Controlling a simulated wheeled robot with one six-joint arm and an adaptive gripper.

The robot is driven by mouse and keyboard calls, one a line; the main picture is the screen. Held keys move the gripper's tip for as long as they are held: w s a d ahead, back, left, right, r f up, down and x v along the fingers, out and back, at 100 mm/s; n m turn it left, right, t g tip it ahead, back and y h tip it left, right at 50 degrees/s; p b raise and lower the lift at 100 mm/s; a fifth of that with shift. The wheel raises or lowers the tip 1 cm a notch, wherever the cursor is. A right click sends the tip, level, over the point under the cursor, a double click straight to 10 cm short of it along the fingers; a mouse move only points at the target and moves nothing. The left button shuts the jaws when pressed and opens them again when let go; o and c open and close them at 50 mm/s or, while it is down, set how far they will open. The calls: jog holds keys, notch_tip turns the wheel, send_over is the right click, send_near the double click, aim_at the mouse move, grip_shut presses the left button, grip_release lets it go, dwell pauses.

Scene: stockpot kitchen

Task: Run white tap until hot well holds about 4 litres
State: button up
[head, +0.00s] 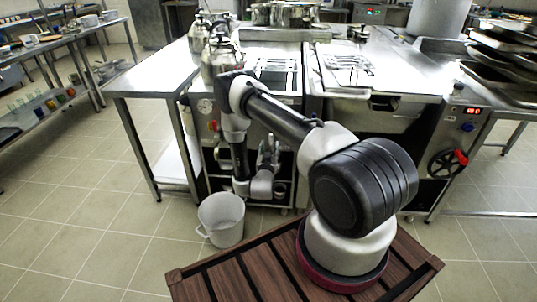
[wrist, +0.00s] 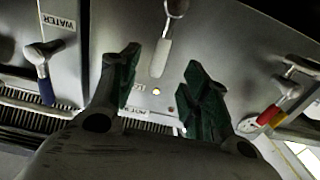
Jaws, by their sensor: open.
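In the wrist view the white tap (wrist: 162,52) is a metal lever with a white grip, hanging from a grey panel. My gripper (wrist: 163,62) is open, with its two green-padded fingers apart. In the picture the white grip shows between the fingertips; I cannot tell how far beyond them it lies, and no contact is clear. My gripper also shows in the head view (head: 268,148), in front of the cooking range's lower front. The hot well and its water level cannot be made out.
A blue-handled tap (wrist: 46,88) is at left, by a WATER label (wrist: 58,21). Red and yellow handles (wrist: 268,115) are at right. A white bucket (head: 221,222) stands on the floor. A steel side table (head: 150,80) is left of the range.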

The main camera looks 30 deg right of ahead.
jog(key=x, duration=0.6)
dwell(0.3)
grip_shut()
dwell(1.1)
